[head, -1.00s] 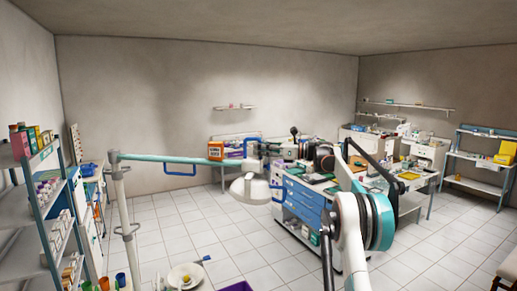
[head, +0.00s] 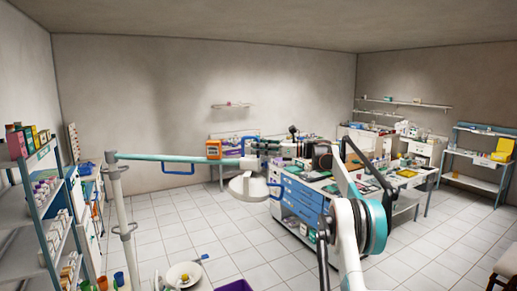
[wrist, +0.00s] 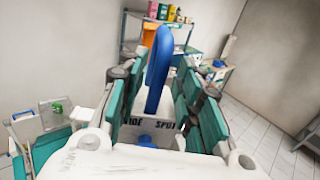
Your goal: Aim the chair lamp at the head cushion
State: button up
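The chair lamp's white round head (head: 250,188) hangs from a teal arm (head: 165,158) on a white pole. I see gaps beside the handle; contact is hard to judge. The head cushion cannot be made out; a teal padded surface (wrist: 50,155) shows at lower left in the wrist view.
A blue-drawered cabinet (head: 303,200) and a cluttered worktable stand behind and right of the lamp. A shelf unit (head: 32,200) with boxes is at the left. A plate-like basin (head: 184,276) is below. The tiled floor between is mostly open.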

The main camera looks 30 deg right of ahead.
jog(key=shift+a, duration=0.15)
jog(key=v, duration=1.2)
jog(key=shift+w, duration=0.1)
